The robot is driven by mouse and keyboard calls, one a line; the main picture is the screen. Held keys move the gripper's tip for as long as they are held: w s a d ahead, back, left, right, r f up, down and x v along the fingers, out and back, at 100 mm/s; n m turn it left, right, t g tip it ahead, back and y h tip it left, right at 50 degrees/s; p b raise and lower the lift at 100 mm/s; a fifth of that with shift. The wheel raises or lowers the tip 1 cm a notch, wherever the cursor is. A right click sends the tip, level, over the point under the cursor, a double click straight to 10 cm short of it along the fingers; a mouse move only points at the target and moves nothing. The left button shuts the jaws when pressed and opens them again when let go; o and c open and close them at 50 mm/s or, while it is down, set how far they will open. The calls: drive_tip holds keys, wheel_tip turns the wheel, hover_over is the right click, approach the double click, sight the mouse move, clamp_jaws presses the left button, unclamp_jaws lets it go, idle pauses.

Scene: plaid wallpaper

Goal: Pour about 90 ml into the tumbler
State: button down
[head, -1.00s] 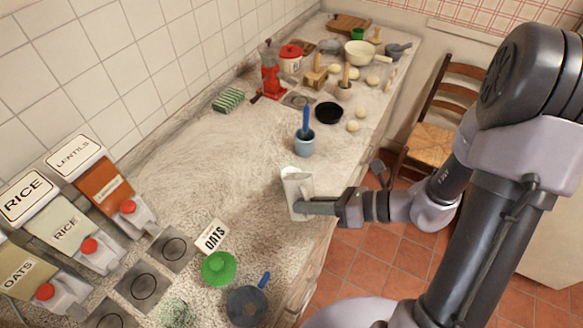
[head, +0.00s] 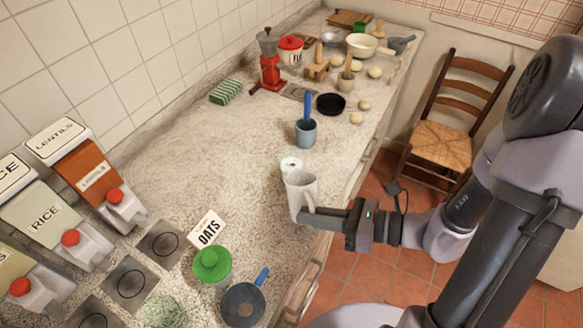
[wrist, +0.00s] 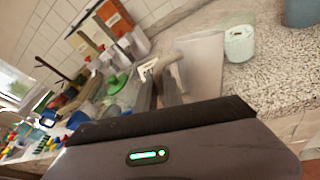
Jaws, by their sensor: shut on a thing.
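My gripper (head: 312,214) is shut on the handle of a pale grey-white jug (head: 299,192), near the counter's front edge. The jug looks close to upright in the head view. In the wrist view the jug (wrist: 203,62) stands ahead of my gripper (wrist: 168,92). A small whitish tumbler (head: 291,165) stands on the counter just behind the jug, which partly covers it in the head view. In the wrist view the tumbler (wrist: 239,44) is right of the jug, upright. Its fill level and the jug's contents cannot be made out.
A blue cup (head: 306,134) with a blue-handled tool stands farther back. A black dish (head: 330,104) and pale round pieces lie beyond. The counter left of the jug is clear.

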drive_tip(key=p, duration=0.3)
drive_tip(key=shift+s+d+r, duration=0.1)
drive_tip(key=shift+s+r, duration=0.1)
drive_tip(key=shift+s, duration=0.1)
drive_tip(key=s+f+n+b, duration=0.1)
drive_tip(key=f+n+t+y+b, duration=0.1)
drive_tip(key=f, duration=0.1)
drive_tip(key=s+f+n+y+b, duration=0.1)
drive_tip(key=b, duration=0.1)
drive_tip(key=shift+s+d+f+n+t, duration=0.25)
drive_tip(key=shift+s+n+t, duration=0.05)
drive_tip(key=shift+s+t, duration=0.1)
drive_tip(key=shift+w+r, duration=0.1)
idle(1.7)
